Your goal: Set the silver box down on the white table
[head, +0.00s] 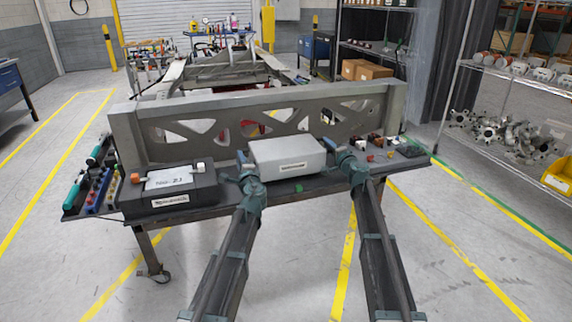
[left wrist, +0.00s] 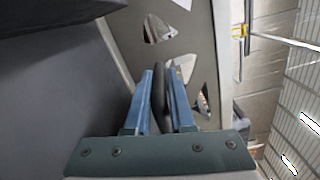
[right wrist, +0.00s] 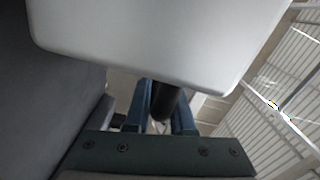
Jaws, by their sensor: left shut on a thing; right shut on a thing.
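The silver box (head: 288,152) is in the middle of the head view, level, above the dark bench and in front of the grey truss beam. Whether it touches the bench is unclear. My left gripper (head: 243,163) is at its left end, shut on a dark part that shows between the fingers in the left wrist view (left wrist: 164,90). My right gripper (head: 334,150) is at its right end, shut on a dark round handle (right wrist: 165,100) beside the box's pale side (right wrist: 160,45). I see no white table.
The dark bench (head: 300,188) carries the truss beam (head: 255,100) behind the box. A dark case (head: 170,188) stands left of the box, with tools (head: 95,185) beyond it. Small parts (head: 380,145) lie right. A wire shelf (head: 510,75) stands at the right.

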